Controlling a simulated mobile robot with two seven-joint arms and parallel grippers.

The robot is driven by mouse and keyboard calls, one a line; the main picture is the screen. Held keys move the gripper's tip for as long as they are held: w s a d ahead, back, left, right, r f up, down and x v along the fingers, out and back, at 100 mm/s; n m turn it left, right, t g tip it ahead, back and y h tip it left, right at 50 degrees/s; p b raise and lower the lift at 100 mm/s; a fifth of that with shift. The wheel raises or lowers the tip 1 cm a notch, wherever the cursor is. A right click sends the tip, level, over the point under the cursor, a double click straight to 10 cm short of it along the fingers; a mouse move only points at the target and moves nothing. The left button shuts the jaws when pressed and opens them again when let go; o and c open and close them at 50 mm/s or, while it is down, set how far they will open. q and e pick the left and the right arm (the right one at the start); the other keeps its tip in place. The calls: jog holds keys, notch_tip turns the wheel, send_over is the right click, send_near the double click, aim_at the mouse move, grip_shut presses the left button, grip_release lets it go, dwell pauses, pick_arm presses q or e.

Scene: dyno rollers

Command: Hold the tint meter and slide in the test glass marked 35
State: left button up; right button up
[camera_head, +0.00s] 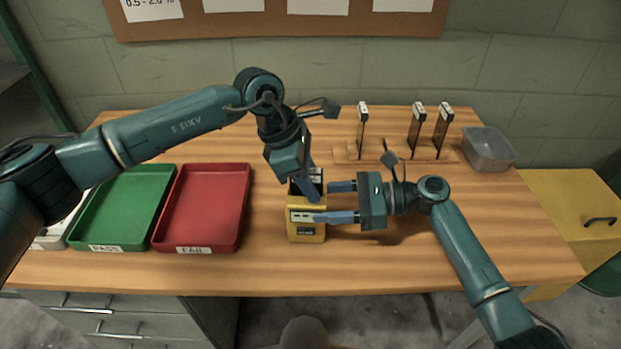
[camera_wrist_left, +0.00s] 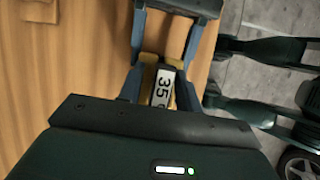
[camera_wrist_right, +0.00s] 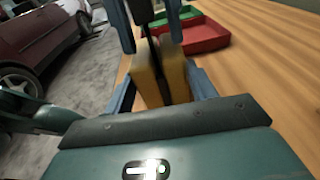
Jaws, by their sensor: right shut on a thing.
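The yellow tint meter (camera_head: 306,233) stands upright near the table's front. My right gripper (camera_head: 335,202) is shut on it from the right; the meter's two yellow halves (camera_wrist_right: 148,85) show between its fingers in the right wrist view. The test glass with a white "35" label (camera_wrist_left: 162,88) is upright at the meter's slot, its dark pane between the halves. How deep it sits is hard to tell. My left gripper (camera_wrist_left: 164,72) is around the label from above, its fingers apart with gaps beside the label, so it looks open. The left hand partly hides the glass in the head view.
A wooden rack (camera_head: 375,152) with three upright glasses stands at the back, beside a clear bin (camera_head: 488,148). A red FAIL tray (camera_head: 205,205) and a green PASS tray (camera_head: 122,205) lie left of the meter. The front-right tabletop is clear.

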pick_arm(q)
jog(key=shift+o, duration=0.5)
jog(key=shift+r, duration=0.1)
jog(key=v, duration=1.2)
pick_arm(e)
jog(key=o, duration=0.9)
pick_arm(q)
jog(key=shift+s, duration=0.1)
